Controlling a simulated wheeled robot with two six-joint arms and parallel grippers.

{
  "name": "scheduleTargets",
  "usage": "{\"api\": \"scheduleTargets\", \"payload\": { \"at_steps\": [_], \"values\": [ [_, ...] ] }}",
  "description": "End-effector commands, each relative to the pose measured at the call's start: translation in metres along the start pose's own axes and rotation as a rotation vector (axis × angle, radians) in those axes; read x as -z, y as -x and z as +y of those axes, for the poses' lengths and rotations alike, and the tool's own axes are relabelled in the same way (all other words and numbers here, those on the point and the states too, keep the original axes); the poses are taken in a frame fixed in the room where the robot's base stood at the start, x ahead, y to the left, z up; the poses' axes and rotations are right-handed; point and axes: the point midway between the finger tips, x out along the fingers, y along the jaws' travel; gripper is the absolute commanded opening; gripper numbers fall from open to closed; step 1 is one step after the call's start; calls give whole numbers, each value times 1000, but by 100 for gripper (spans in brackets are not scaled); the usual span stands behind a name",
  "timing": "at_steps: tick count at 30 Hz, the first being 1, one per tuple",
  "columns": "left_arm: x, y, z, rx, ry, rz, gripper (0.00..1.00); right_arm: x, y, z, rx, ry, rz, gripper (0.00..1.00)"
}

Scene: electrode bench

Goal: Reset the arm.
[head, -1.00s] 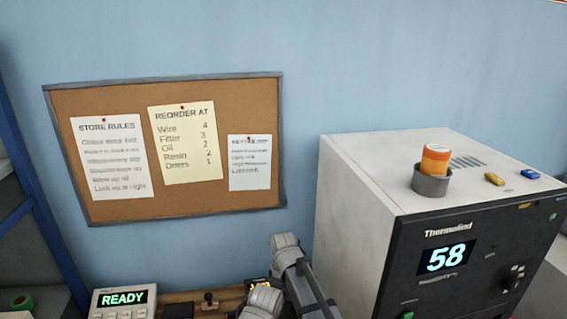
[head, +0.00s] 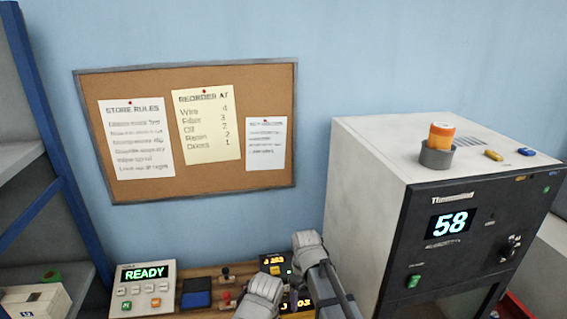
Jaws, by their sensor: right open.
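My right gripper (head: 287,272) shows at the bottom centre of the head view, in front of the bench panel and left of the oven. Its grey parts stand apart, with a gap between them, and I see nothing held in it. It is cut off by the lower edge of the view. My left gripper is not in view. A pale control box (head: 144,289) with a lit display reading READY and several buttons stands left of my right gripper. A small panel with yellow-edged displays (head: 273,264) is partly hidden behind my gripper.
A large oven (head: 368,190) reading 58 stands close on the right. On its top are a grey cup (head: 436,157) holding an orange cylinder (head: 441,135), and small yellow and blue pieces. A corkboard (head: 240,175) hangs behind. Blue-framed shelving (head: 50,150) stands at left.

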Motion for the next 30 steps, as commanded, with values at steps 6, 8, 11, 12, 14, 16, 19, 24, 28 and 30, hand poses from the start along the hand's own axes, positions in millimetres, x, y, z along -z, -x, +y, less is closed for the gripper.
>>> {"api": "scheduleTargets", "payload": {
  "at_steps": [6, 8, 11, 12, 14, 16, 19, 24, 28, 30],
  "values": [
    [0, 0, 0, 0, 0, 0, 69, -55, 1, 12, -9, -243, 15, 69],
    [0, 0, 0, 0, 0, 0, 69, -70, 1, 15, -12, -314, 20, 69],
    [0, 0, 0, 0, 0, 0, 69, -93, 2, 19, -15, -429, 27, 69],
    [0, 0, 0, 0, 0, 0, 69, -101, 2, 20, -16, -473, 30, 69],
    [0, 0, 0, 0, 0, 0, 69, -114, 2, 22, -18, -537, 34, 69],
    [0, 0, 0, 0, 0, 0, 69, -127, 2, 23, -20, -608, 40, 69],
    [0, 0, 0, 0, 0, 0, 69, -146, 3, 24, -23, -707, 47, 69],
    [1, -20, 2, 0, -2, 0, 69, -138, -18, 6, -26, -670, 27, 69],
    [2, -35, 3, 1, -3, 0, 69, -132, -33, -12, -33, -620, 5, 69],
    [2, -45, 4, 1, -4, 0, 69, -129, -42, -23, -37, -588, -9, 69]
  ]
}}
